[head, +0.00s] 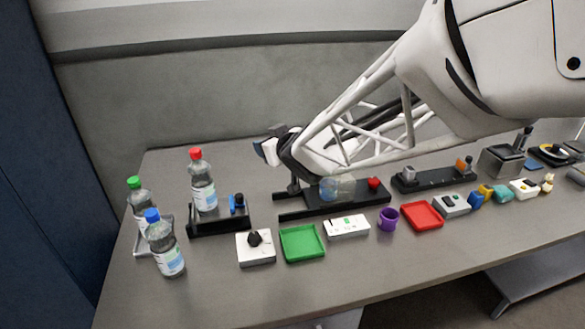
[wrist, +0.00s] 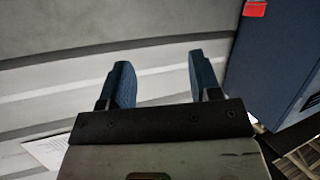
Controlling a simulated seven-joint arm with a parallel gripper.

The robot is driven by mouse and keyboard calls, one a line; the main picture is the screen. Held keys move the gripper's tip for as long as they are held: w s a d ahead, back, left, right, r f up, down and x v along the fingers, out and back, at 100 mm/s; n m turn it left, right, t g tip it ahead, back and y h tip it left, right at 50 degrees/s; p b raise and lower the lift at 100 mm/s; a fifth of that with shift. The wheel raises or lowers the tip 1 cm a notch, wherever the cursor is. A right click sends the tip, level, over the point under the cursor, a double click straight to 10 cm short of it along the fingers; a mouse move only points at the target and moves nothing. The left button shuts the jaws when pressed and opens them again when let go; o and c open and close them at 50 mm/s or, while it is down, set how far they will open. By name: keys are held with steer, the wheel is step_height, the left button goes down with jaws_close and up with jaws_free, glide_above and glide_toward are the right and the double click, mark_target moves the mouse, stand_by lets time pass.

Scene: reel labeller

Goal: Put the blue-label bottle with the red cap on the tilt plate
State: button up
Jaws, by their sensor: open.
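The red-cap bottle (head: 203,190) is clear, with a blue and white label. It stands upright at the left of the table, at a black fixture (head: 222,223) with a blue part on its right side. I cannot tell for certain which thing is the tilt plate; a grey plate (head: 142,250) shows at the far left, partly hidden by bottles. My gripper (head: 266,152) is raised to the right of the red-cap bottle, apart from it. In the wrist view my gripper (wrist: 160,82) has its two blue fingers spread with nothing between them.
A green-cap bottle (head: 138,196) and a blue-cap bottle (head: 164,246) stand at the left. A black machine with a red knob (head: 373,183) lies below my arm. In front are a white joystick box (head: 256,251), green tray (head: 302,243), purple cup (head: 388,219) and red tray (head: 421,216).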

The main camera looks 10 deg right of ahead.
steer(key=s+d+m+g+h, duration=0.4)
steer(key=s+d+h, duration=0.3)
steer(key=s, duration=0.6)
steer(key=s+f+m+g+y, duration=0.1)
steer(key=s+g, duration=0.5)
steer(key=s, duration=1.2)
steer(key=shift+s+f+m+g+y, duration=0.3)
steer(key=shift+s+g+y, duration=0.1)
steer(key=shift+y, duration=0.3)
